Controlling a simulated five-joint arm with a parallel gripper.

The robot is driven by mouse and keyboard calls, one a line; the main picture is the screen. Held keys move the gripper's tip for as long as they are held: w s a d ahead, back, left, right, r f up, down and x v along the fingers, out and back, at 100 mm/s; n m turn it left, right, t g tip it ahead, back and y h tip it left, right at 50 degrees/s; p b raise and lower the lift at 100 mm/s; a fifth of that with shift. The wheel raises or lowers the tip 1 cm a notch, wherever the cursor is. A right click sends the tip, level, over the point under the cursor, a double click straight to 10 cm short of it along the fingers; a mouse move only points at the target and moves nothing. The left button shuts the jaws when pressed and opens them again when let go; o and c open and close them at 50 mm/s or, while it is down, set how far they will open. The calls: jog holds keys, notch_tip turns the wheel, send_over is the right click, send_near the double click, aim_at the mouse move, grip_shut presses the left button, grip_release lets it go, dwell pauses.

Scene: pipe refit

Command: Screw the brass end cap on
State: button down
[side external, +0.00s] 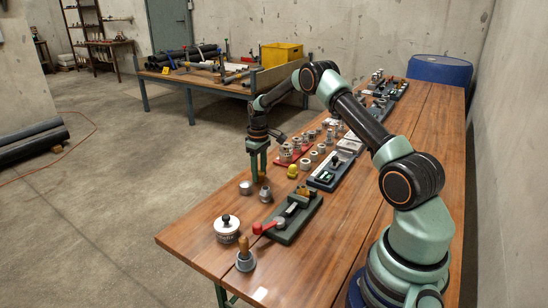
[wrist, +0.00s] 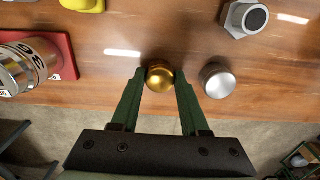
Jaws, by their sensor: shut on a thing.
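The brass end cap (wrist: 160,77) is a round, shiny gold piece between my gripper's green fingertips in the wrist view. My gripper (wrist: 160,82) is shut on it, one finger on each side. In the side external view my gripper (side external: 258,176) points down near the table's left edge, and the cap is too small there to tell clearly. A dark board (side external: 285,228) with a red-handled valve (side external: 266,227) and pipe parts lies closer to the camera. I cannot make out a threaded end for the cap.
A silver cap (wrist: 217,80) sits close to the right of my gripper in the wrist view. Beyond it is a grey hex fitting (wrist: 245,18). A yellow piece (side external: 292,171) and a red board (wrist: 67,55) with metal cylinders are nearby. A lidded pot (side external: 227,231) stands in front.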

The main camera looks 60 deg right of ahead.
jog(key=shift+r, duration=0.2)
jog(key=shift+r, duration=1.35)
jog(key=shift+r, duration=0.1)
jog(key=shift+r, duration=1.15)
